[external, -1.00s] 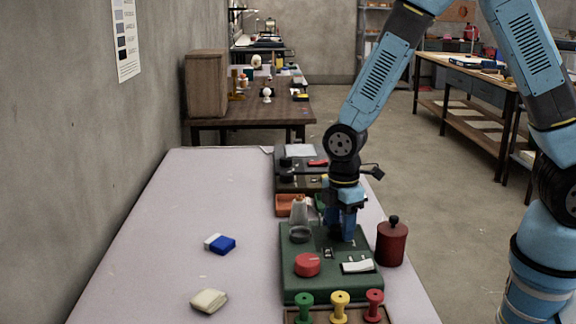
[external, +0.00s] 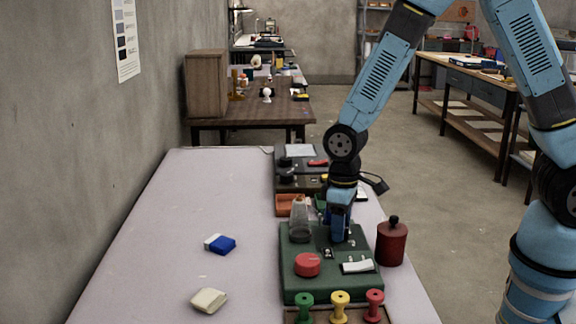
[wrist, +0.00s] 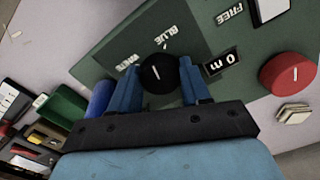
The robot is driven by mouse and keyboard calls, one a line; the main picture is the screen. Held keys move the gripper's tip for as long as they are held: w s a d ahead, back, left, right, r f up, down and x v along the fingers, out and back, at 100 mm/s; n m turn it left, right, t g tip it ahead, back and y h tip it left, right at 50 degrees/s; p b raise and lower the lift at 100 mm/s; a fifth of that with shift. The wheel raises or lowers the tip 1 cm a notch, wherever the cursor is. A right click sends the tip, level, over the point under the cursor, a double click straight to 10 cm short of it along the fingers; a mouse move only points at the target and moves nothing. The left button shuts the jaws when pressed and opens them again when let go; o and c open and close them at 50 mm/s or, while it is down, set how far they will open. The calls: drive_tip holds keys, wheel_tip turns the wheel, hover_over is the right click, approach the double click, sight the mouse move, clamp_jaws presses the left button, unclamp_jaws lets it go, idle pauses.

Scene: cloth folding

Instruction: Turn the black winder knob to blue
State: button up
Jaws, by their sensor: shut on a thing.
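The black winder knob (wrist: 158,73) sits on a green panel (wrist: 228,50) and carries a short white pointer mark. My gripper (wrist: 160,76) has one blue finger on each side of the knob and is shut on it. The word BLUE (wrist: 169,38) is printed just above the knob in the wrist view, upside down; another label (wrist: 128,62) lies to its left, partly behind a finger. Which label the pointer marks is hard to tell. In the external view my gripper (external: 340,238) points down at the panel (external: 318,284) and hides the knob.
A red knob (external: 307,264) and a white switch (external: 357,267) are on the panel. A dark red canister (external: 391,242) stands close to the right. Coloured spools (external: 340,305) stand in front. A glass flask (external: 301,222) is left of my gripper. The left of the table is mostly clear.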

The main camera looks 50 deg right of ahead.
drive_tip(key=m, duration=0.5)
drive_tip(key=shift+w+a+m, duration=0.1)
drive_tip(key=shift+m, duration=0.3)
idle(0.4)
drive_tip(key=o, duration=1.1)
drive_tip(key=shift+r, duration=0.1)
drive_tip(key=shift+r, duration=6.75)
